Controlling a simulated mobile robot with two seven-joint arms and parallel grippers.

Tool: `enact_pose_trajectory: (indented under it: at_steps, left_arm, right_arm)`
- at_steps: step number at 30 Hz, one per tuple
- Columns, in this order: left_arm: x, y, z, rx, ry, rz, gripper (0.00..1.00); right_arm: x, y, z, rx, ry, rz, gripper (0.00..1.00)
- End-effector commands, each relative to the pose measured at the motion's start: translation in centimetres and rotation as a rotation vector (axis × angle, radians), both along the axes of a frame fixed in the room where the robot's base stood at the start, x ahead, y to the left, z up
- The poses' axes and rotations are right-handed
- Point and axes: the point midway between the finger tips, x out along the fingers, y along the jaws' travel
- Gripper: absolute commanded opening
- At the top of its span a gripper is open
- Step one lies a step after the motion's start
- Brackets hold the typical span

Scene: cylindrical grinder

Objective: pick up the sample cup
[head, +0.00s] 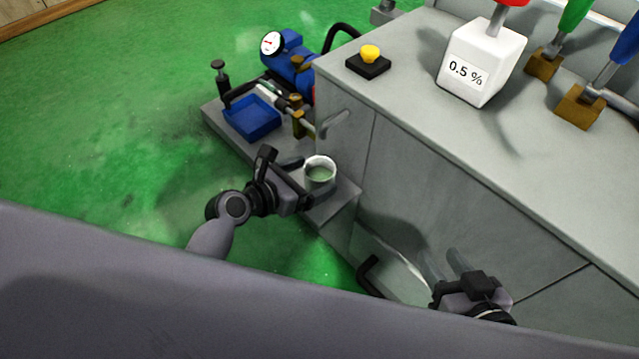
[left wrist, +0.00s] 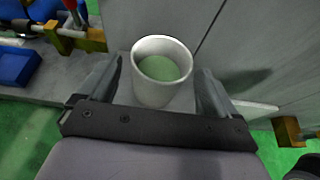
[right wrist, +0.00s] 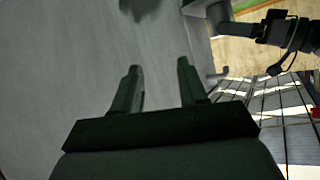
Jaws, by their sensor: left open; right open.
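The sample cup (head: 320,171) is a white round cup with pale green contents, standing upright on a low grey ledge (head: 341,203) beside the grey cabinet. My left gripper (head: 303,180) is open at the cup. In the left wrist view the cup (left wrist: 162,88) stands between the two open fingers (left wrist: 160,92), with a visible gap on each side. My right gripper (head: 456,264) is open and empty in front of the cabinet. In the right wrist view its fingers (right wrist: 160,85) are apart with nothing between them.
A blue tray (head: 252,119) and a blue device with a round gauge (head: 273,43) sit farther along the ledge. A grey cabinet (head: 450,190) rises right of the cup. A white box marked 0.5 % (head: 466,72) and a yellow button (head: 370,54) are on its top.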

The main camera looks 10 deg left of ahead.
Motion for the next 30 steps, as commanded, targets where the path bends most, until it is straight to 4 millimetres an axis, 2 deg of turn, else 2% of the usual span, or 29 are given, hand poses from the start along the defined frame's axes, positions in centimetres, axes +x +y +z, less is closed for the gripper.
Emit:
enact_pose_trajectory:
  at_steps: [1, 6, 15, 20, 22, 23, 30]
  left_arm:
    - [0.7, -0.5, -0.7, 0.001, -0.003, -0.001, 0.92]
    - [2.1, -1.5, -1.3, 0.001, -0.002, -0.001, 0.92]
    - [2.4, -1.7, -1.2, 0.002, -0.001, 0.000, 0.92]
    - [2.4, -1.7, -1.3, 0.002, -0.001, -0.001, 0.40]
    - [2.4, -1.7, -1.3, 0.002, 0.000, -0.001, 0.37]
    - [2.4, -1.6, -1.2, 0.002, -0.001, 0.000, 0.32]
    - [2.4, -1.6, -1.2, 0.002, -0.001, 0.000, 0.32]
  right_arm:
    - [0.2, 0.4, -0.6, 0.022, -0.001, 0.005, 0.43]
    - [0.4, 1.2, -0.7, 0.073, 0.001, 0.016, 0.43]
    - [0.5, 1.3, -0.5, 0.087, 0.003, 0.019, 0.43]
    - [0.5, 1.3, -0.5, 0.086, 0.002, 0.019, 0.43]
    - [0.5, 1.3, -0.5, 0.086, 0.002, 0.019, 0.43]
    - [0.5, 1.3, -0.5, 0.086, 0.002, 0.019, 0.43]
    - [0.5, 1.3, -0.4, 0.084, 0.002, 0.019, 0.43]
